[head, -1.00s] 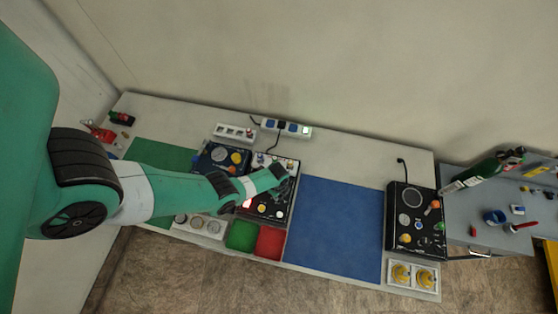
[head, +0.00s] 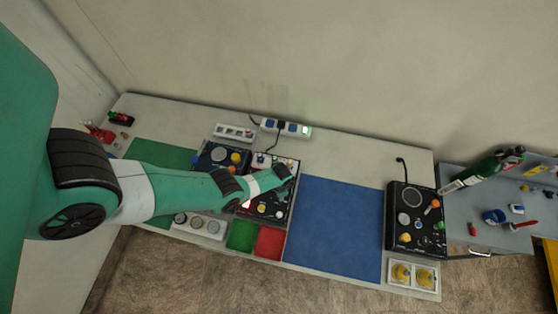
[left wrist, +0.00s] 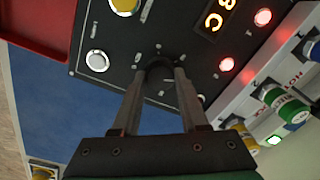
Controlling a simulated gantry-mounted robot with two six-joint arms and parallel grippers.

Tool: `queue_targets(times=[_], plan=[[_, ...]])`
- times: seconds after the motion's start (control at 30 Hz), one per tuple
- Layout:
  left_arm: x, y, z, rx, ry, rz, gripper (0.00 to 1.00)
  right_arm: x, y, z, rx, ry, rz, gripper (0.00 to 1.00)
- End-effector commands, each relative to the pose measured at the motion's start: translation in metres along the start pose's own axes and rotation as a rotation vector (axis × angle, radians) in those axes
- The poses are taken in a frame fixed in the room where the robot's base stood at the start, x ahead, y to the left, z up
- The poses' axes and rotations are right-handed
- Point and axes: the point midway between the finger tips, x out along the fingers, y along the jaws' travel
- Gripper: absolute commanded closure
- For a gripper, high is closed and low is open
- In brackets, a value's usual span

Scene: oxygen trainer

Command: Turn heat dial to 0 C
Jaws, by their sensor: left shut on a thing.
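The black control panel (head: 264,212) lies on the bench under my left arm. In the left wrist view, the panel (left wrist: 122,55) carries a small black dial (left wrist: 160,66) with white marks around it. My left gripper (left wrist: 162,72) is shut on this dial, one finger on each side. An orange lit display (left wrist: 214,14) on the panel shows an 8 and a C, partly cut off by the frame. In the head view, my left gripper (head: 286,171) is over the upper right part of the panel and hides the dial. My right gripper is not in view.
Round lamps and buttons (left wrist: 97,60) surround the dial. A power strip (head: 286,127) is behind the panel. A blue mat (head: 335,230) to its right is clear. Another black box (head: 415,220) and a grey side table (head: 475,205) are further right.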

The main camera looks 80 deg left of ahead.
Motion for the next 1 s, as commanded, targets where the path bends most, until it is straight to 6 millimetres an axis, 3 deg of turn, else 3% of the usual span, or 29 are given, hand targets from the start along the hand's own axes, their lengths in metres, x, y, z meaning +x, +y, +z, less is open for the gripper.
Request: queue_targets(times=[1.0], plan=[[0.0006, -0.0012, -0.0012, -0.964, -0.043, 0.000, 1.00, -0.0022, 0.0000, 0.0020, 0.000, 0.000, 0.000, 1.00]])
